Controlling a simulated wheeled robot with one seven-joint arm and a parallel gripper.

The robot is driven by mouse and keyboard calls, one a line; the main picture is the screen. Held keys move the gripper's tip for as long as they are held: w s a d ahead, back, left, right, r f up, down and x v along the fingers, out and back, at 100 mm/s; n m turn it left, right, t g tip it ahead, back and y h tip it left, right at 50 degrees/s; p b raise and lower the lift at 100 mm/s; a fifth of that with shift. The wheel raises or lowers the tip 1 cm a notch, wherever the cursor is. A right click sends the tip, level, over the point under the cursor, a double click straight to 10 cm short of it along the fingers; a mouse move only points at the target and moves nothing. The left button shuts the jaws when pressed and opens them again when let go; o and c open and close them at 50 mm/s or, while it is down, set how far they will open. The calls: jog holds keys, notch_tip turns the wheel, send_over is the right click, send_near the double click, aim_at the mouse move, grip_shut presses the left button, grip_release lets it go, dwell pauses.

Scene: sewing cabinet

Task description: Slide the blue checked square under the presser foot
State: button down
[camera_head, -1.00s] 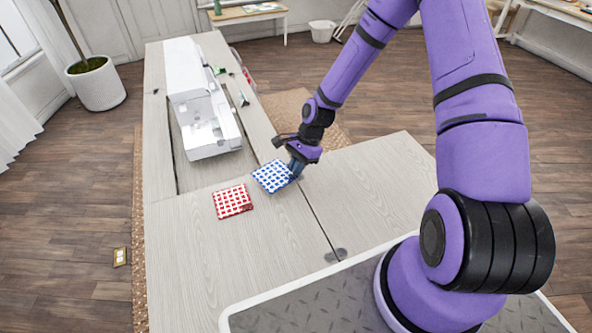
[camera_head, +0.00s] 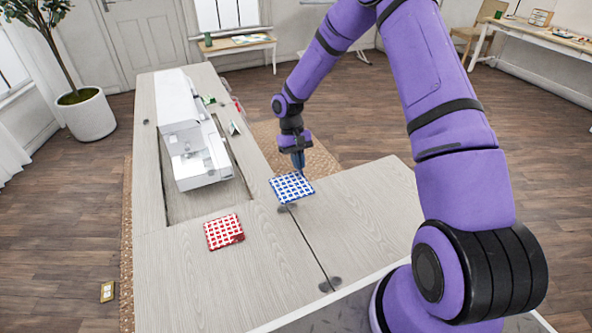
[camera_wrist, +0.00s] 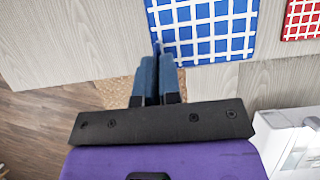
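The blue checked square (camera_head: 293,188) lies flat on the wooden cabinet top, across the seam between the main top and the right leaf. My gripper (camera_head: 299,170) points down at its far right edge. In the wrist view its two blue fingers (camera_wrist: 158,70) are together, with their tips at a corner of the blue checked square (camera_wrist: 205,28). I cannot tell whether cloth is pinched between them. The white sewing machine (camera_head: 180,105) stands in the recess to the left of the square, and part of it shows in the wrist view (camera_wrist: 288,145). The presser foot is too small to make out.
A red checked square (camera_head: 224,232) lies in front of the machine, left of the blue one, with bare wood between them. Small items (camera_head: 232,128) sit along the machine's right side. The right leaf (camera_head: 365,205) is clear. Metal hinges mark the seam.

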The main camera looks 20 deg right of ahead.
jog(key=w+a+f+m+t+y, duration=0.1)
jog(key=w+a+m+t+y, duration=0.4)
jog(key=w+a+m, duration=1.1)
jog(key=shift+w+a+m, duration=0.4)
jog(key=shift+w+m, duration=0.4)
jog(key=shift+m, duration=0.2)
jog(key=shift+f, duration=0.25)
jog(key=shift+a+r, duration=0.1)
jog(key=shift+a, duration=0.2)
